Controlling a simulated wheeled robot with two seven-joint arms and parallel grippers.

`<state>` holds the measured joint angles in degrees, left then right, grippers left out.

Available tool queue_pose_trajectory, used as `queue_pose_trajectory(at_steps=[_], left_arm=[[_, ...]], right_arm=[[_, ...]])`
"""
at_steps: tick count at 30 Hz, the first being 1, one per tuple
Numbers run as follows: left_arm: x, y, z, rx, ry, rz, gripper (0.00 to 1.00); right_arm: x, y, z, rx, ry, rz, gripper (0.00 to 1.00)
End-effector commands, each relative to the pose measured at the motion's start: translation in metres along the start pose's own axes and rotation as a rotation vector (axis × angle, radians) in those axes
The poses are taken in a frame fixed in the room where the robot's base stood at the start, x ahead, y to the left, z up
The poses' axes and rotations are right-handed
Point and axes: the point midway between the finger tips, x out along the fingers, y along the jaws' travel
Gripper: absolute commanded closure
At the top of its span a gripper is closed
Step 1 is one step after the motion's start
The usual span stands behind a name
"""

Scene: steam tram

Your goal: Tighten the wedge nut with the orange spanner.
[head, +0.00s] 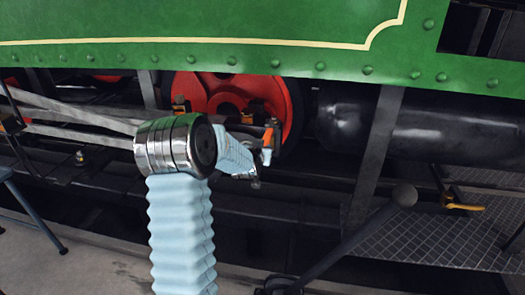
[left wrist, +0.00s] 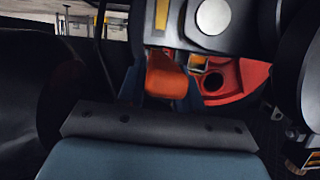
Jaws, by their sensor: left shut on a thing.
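My left gripper (head: 264,156) is at the lower right edge of the red wheel, at the end of a pale blue sleeved arm with a chrome joint. It is shut on the orange spanner (head: 268,137), whose orange part stands up from the jaws. In the left wrist view the orange spanner (left wrist: 167,76) sits between the two dark blue fingers of the left gripper (left wrist: 165,92). The spanner's far end is hidden behind dark rod parts. I cannot make out the wedge nut in either view. My right gripper is not in view.
The red wheel (head: 190,88) and grey rods (head: 75,112) lie behind my arm. The green side panel (head: 280,25) hangs above. A black cylinder (head: 350,120) and a slanting post (head: 374,155) stand to the right. A ball-ended lever (head: 404,196) rises at lower right.

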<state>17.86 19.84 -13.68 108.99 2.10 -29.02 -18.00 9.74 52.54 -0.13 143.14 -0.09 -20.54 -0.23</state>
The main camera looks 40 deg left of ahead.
Motion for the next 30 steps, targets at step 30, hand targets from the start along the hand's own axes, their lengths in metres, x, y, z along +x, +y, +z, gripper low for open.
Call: queue_pose_trajectory(at_steps=[30], left_arm=[[0.001,-0.033,-0.003,0.047,0.005,0.126,1.0]], right_arm=[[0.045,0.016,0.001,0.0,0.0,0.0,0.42]])
